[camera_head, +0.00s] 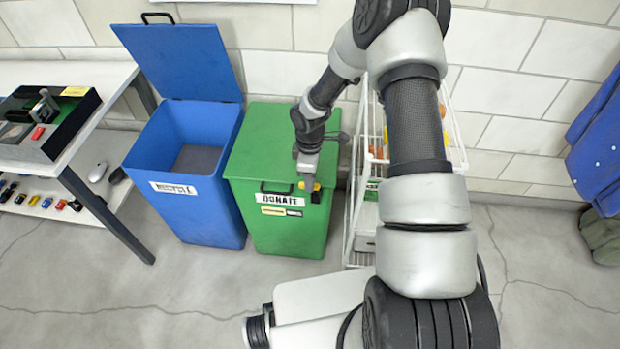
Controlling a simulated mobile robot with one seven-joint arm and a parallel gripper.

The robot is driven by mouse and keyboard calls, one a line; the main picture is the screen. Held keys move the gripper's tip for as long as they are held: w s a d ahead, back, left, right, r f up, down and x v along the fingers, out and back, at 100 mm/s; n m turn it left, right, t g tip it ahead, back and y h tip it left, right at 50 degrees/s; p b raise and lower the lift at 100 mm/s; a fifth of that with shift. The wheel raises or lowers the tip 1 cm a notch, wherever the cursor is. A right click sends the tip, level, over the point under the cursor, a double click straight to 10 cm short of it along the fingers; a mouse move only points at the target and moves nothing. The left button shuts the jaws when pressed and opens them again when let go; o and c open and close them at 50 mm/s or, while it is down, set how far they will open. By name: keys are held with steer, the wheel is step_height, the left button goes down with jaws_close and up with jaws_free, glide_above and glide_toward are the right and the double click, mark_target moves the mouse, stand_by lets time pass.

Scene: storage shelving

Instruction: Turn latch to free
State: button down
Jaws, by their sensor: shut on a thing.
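The green bin (262,150) labelled "DONATE" stands upright on the floor with its lid down. A small yellow and dark piece (317,194), which looks like the latch, shows at the upper right of the bin's front, beside the label. My gripper (308,183) reaches down over the lid's front right edge and is shut on this piece. The fingers hide most of it, and I cannot tell which way the latch is turned.
A blue bin (203,215) with its lid raised stands directly left of the green bin. A white wire rack (357,210) stands close on the right. A white table (110,78) with a black tray is at the left.

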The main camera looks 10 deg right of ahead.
stand_by(0.5)
steer(key=c, duration=1.8)
jaws_free()
steer(key=shift+o, duration=0.2)
step_height(320, 180, up, 18)
steer(key=p, duration=0.3)
steer(key=shift+f, duration=0.25)
